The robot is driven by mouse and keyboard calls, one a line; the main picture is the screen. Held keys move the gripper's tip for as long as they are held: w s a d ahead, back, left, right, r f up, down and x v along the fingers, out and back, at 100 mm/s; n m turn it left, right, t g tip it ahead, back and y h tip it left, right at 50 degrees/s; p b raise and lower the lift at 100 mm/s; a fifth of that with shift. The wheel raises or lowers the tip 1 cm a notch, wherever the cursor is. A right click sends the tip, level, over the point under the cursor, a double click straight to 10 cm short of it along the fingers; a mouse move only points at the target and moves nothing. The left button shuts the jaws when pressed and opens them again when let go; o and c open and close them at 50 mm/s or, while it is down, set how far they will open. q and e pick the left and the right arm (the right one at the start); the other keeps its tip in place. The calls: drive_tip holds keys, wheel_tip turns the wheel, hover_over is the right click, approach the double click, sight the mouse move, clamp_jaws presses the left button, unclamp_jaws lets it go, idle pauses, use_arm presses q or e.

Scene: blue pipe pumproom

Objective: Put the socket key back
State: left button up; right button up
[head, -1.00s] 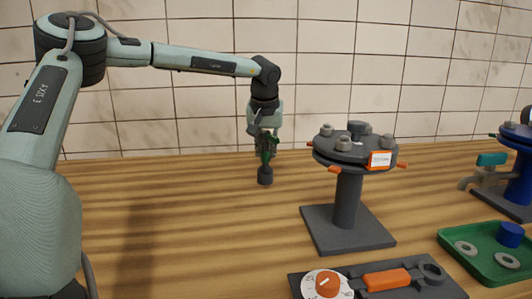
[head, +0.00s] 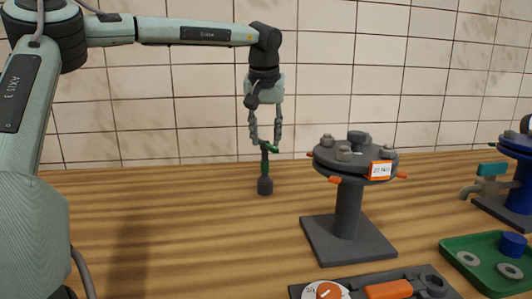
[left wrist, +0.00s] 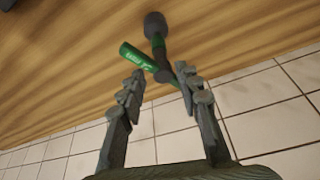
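The socket key (head: 265,166) is a T-shaped tool with a green crossbar on top, a dark and green shaft and a black socket at the bottom. It stands about upright on the wooden table, left of the flanged stand. My left gripper (head: 266,139) points down just above it, fingers spread on either side of the crossbar's level. In the left wrist view, the socket key (left wrist: 138,58) shows beyond and between the open fingertips (left wrist: 159,72), with nothing gripped. My right gripper is not in view.
A grey flanged stand (head: 348,212) with bolts and orange pins stands to the right. In front lie a dark tray (head: 300,291) with an orange-handled tool (head: 388,289) and a green tray (head: 455,242) with washers. A blue stand (head: 519,175) is far right. The left table area is clear.

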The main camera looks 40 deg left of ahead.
use_arm(q)
drive_tip(key=shift+v, duration=1.45)
